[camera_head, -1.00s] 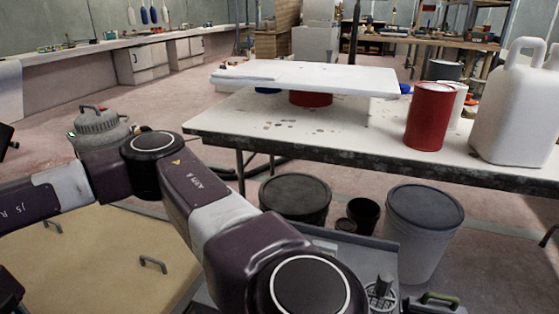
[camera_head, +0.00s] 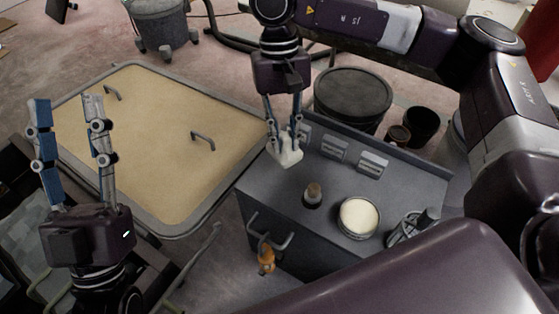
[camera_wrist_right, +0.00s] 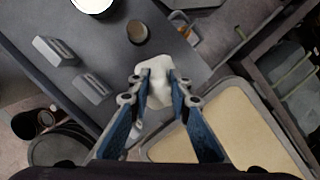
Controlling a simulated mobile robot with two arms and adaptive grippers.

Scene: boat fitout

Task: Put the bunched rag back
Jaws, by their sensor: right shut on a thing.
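The bunched rag (camera_head: 287,154) is a small white crumpled lump. My right gripper (camera_head: 283,137) points down and is shut on it, at the far left corner of the grey cabinet top (camera_head: 285,190). In the right wrist view the rag (camera_wrist_right: 157,84) is between the blue-padded fingers, over the edge of the grey top. I cannot tell whether the rag touches the surface. My left gripper (camera_head: 67,125) is open and empty at the left, fingers pointing up, apart from the cabinet.
The grey top holds a small dark bottle (camera_head: 313,194), a round tin with a cream top (camera_head: 359,217), a wire holder (camera_head: 411,228) and slotted blocks (camera_head: 334,149). A tan panel with handles (camera_head: 160,140) lies left. A lidded bucket (camera_head: 353,95) stands behind.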

